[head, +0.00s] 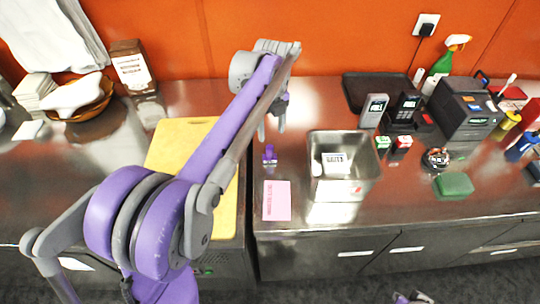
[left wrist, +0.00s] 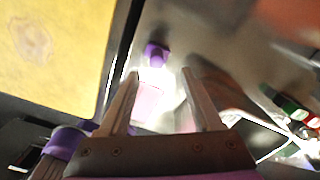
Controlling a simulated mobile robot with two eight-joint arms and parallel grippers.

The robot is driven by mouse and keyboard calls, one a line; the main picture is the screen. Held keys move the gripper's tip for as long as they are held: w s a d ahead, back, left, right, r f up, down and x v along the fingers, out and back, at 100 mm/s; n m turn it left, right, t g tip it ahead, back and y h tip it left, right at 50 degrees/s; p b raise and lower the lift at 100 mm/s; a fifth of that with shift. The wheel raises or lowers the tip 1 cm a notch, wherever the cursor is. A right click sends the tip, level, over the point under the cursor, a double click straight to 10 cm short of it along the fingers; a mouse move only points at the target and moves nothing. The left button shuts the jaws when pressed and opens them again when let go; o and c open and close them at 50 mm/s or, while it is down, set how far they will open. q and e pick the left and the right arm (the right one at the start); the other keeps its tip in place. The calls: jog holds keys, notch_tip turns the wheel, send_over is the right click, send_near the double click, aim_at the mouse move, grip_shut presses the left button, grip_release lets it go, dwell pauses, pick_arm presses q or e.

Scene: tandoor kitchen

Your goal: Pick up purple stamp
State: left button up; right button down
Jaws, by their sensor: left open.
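The purple stamp (head: 269,155) stands on the steel counter, just above a pink note pad (head: 277,201) and left of the metal bin. It also shows in the left wrist view (left wrist: 156,54), just beyond the fingertips. My left gripper (head: 272,128) points down over the counter, behind the stamp in the head view. In the left wrist view its two fingers (left wrist: 160,73) are apart with nothing held between them. The pink pad (left wrist: 147,103) shows between the fingers. A small grey and purple part of my right side shows at the bottom edge of the head view.
The metal bin (head: 342,188) stands close right of the stamp, with items inside. A yellow cutting board (head: 171,150) lies left. Further right are card terminals (head: 373,110), small stamps (head: 402,142), a green pad (head: 454,185) and a dark printer (head: 464,108).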

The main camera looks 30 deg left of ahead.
aim_at(270, 147)
pick_arm(q)
jog(key=f, duration=0.8)
jog(key=shift+s+a+f, duration=0.1)
jog(key=shift+s+f, duration=0.2)
jog(key=shift+f, duration=0.1)
grip_shut()
